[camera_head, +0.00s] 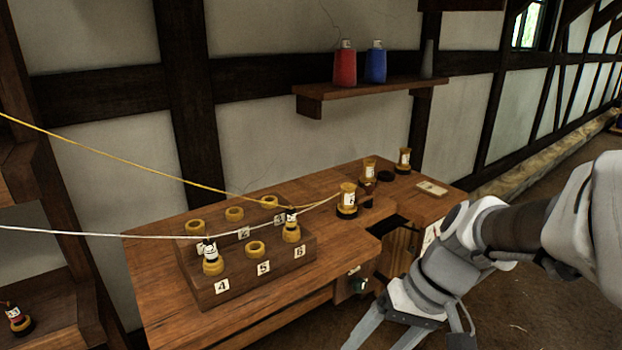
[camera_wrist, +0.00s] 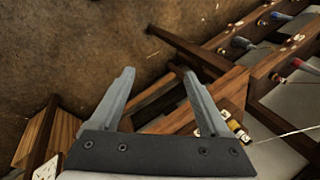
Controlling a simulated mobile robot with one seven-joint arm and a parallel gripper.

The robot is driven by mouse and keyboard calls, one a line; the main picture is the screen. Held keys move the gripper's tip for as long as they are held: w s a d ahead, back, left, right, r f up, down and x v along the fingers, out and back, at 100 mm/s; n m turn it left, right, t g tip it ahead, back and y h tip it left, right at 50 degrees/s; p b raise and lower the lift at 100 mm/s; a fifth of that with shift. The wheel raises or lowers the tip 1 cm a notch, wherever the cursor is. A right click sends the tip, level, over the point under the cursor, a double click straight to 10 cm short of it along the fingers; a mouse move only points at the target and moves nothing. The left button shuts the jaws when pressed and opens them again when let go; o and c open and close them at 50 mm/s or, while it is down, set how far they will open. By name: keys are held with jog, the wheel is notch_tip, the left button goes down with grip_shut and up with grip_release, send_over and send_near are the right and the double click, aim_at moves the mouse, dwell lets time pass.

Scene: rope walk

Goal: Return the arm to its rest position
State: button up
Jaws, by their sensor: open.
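My arm comes in from the right in the head view and bends down in front of the bench. My gripper (camera_head: 382,335) hangs at the bottom edge there, fingers pointing down, tips partly cut off. In the wrist view my gripper (camera_wrist: 158,74) is open. Its two fingers are well apart with nothing between them, only brown floor and wooden parts beyond.
The wooden workbench (camera_head: 160,270) carries a numbered block (camera_head: 240,284) with bobbins and ring holders. A yellow and a white strand cross above it. Several bobbins (camera_head: 347,198) stand further right.

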jog(key=s+d+r+t+h+p, duration=0.2)
jog(key=r+p, duration=0.5)
jog(key=r, duration=0.4)
jog(key=s+d+r+t+h+p, duration=0.2)
jog(key=r+p, duration=0.5)
jog(key=r, duration=0.4)
jog(key=shift+s+d+m+t+h, duration=0.2)
jog(key=shift+s+m+t+h, duration=0.25)
jog(key=shift+t, duration=0.35)
